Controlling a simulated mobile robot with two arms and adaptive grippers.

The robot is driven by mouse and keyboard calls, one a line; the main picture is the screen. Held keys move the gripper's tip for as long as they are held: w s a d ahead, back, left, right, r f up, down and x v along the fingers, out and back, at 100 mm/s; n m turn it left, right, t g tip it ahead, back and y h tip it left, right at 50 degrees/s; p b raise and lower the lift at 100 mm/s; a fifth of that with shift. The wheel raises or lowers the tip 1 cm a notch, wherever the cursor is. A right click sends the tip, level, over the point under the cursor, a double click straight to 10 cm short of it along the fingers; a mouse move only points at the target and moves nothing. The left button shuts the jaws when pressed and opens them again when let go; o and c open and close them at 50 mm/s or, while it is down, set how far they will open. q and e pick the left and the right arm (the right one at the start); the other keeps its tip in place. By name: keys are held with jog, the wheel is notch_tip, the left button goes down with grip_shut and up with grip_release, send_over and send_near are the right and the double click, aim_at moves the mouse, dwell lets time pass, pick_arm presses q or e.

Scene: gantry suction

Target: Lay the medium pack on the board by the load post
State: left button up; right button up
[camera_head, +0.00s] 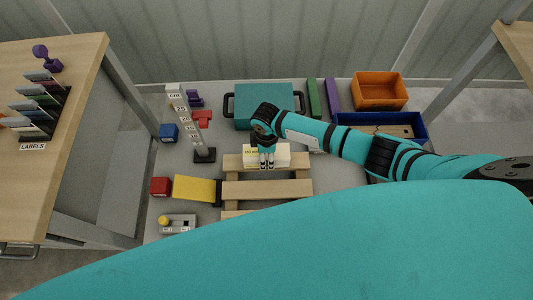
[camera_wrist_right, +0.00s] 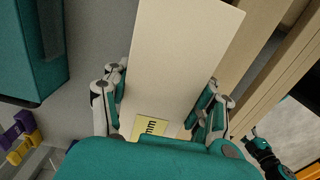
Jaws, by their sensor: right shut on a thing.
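A cream pack (camera_head: 283,156) with a yellow label is between the fingers of my right gripper (camera_head: 266,165). The right gripper is shut on it. In the right wrist view the pack (camera_wrist_right: 185,55) runs up between both fingers, and its label (camera_wrist_right: 150,128) shows near the palm. The pack is over or on the rear slat of a wooden slatted board (camera_head: 232,162); I cannot tell whether it touches. A clear post with a number scale (camera_head: 190,125) stands on a dark base just left of the board. My left gripper is not in view.
A teal case (camera_head: 245,118) lies behind the pack. A yellow plate (camera_head: 194,190), red block (camera_head: 160,187) and blue block (camera_head: 169,132) lie left. A blue tray (camera_head: 420,122) and orange bin (camera_head: 380,91) stand back right. A label rack (camera_head: 45,105) stands on the left table.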

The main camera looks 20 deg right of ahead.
jog(key=shift+f+b, duration=0.7)
jog(key=shift+f, duration=0.35)
jog(key=o, duration=1.6)
notch_tip(320, 180, up, 12)
jog(key=shift+r, duration=0.1)
